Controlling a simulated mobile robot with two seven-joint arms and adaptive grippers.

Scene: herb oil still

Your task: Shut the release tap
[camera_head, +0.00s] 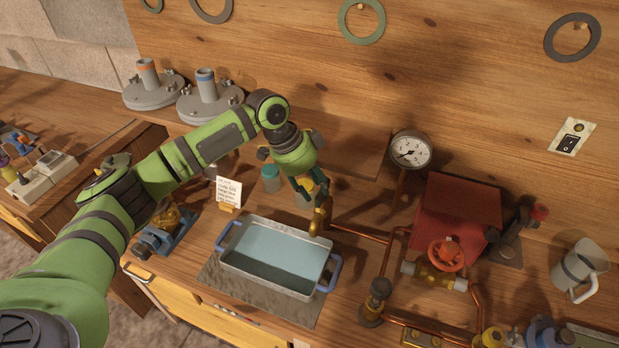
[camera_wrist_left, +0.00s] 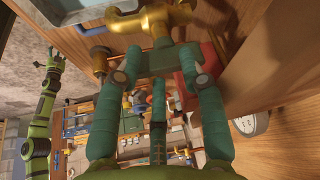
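A brass tap (camera_head: 318,218) sits at the end of a copper pipe, by the far right edge of a shallow metal tray. It shows large at the top of the left wrist view (camera_wrist_left: 147,20). My left gripper (camera_head: 308,190) is just above and beside the tap. The tap's handle is partly hidden. A green arm of mine stands at the left of the wrist view, its gripper (camera_wrist_left: 55,58) too small to read.
The tray (camera_head: 232,262) with blue handles holds pale liquid. A red box (camera_head: 455,215), a red handwheel valve (camera_head: 446,254) and a pressure gauge (camera_head: 410,150) stand to the right.

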